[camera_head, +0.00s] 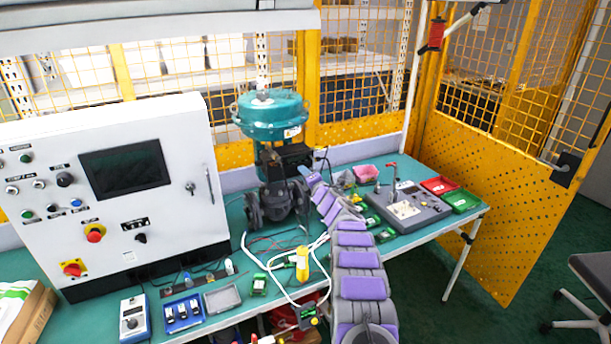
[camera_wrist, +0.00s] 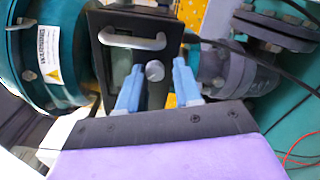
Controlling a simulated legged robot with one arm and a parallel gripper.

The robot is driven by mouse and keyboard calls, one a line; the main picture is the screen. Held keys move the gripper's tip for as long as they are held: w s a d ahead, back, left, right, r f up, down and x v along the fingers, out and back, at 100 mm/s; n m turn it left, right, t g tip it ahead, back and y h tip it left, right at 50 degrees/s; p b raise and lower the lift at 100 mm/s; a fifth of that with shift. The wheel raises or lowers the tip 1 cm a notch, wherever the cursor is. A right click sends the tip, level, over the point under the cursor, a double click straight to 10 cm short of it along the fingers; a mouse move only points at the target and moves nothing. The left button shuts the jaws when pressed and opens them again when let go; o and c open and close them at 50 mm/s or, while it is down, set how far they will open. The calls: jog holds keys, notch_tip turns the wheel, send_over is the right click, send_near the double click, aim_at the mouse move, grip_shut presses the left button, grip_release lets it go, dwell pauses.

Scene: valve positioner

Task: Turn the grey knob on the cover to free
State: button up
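The dark positioner cover (camera_wrist: 118,62) is in the middle of the wrist view, with a light grey bar handle (camera_wrist: 132,39) near its edge. The round grey knob (camera_wrist: 154,71) sits on the cover below the handle. My gripper (camera_wrist: 157,75) is open, with one blue finger on each side of the knob. I see gaps between the knob and the fingers; contact is not clear. In the head view the positioner (camera_head: 285,160) is on the valve under the teal actuator (camera_head: 270,115). My arm hides part of it, and the knob cannot be made out there.
A white control cabinet (camera_head: 130,190) stands left of the valve. Cables (camera_head: 290,262) and small boxes lie on the green table (camera_head: 405,243). A grey device (camera_head: 408,208) and red and green trays stand at the right. Valve flanges (camera_wrist: 265,30) are close right of my gripper.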

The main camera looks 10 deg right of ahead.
jog(key=shift+r, duration=0.2)
dwell(0.5)
jog(key=shift+s, duration=0.1)
jog(key=p+v, duration=0.1)
jog(key=v, duration=1.6)
dwell(0.3)
